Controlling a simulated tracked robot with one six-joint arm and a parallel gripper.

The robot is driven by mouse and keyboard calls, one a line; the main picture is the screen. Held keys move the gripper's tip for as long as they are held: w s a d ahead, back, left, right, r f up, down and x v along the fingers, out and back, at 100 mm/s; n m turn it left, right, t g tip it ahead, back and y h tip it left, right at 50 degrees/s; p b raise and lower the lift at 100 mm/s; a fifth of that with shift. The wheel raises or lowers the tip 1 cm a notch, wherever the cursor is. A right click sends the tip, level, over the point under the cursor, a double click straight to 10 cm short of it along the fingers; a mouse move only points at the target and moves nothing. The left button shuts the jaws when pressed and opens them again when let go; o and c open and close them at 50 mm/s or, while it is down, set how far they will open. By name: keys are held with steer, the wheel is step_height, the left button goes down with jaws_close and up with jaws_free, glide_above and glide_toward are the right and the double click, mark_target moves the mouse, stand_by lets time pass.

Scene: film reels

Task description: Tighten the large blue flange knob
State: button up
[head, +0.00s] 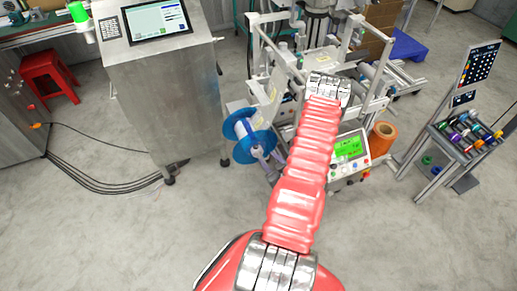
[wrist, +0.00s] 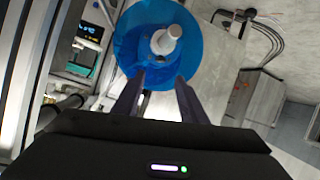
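A large blue flange (head: 262,136) stands on the left side of the machine in the head view, with a pale shaft at its centre. It fills the upper middle of the wrist view as a blue disc (wrist: 203,55). A whitish round knob or hub end (wrist: 166,40) sticks out of its centre. My gripper (wrist: 158,80) points towards the disc, with its two dark fingers apart and nothing visible between them. The fingertips appear just below the knob in the picture; I cannot tell whether they touch the disc.
The machine frame (head: 262,50) rises around the flange. A control box with a green screen (head: 348,147) and an orange roll (head: 382,138) stand right of my arm. A steel cabinet (head: 165,95) stands left. A rack of coloured parts (head: 465,132) is far right.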

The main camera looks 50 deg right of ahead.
mark_target(256, 146)
steer(key=x, duration=1.1)
steer(key=shift+w+d+f, duration=0.1)
steer(key=shift+w+f, duration=0.1)
steer(key=shift+w, duration=0.05)
steer(key=shift+c, duration=0.3)
jaws_close()
steer(key=shift+w+m+h, duration=0.1)
steer(key=shift+m+h, duration=0.4)
steer(key=shift+h, duration=0.1)
steer(key=shift+a+m+g+h, duration=0.3)
steer(key=shift+m+g+h, duration=0.4)
steer(key=shift+m+h, duration=0.2)
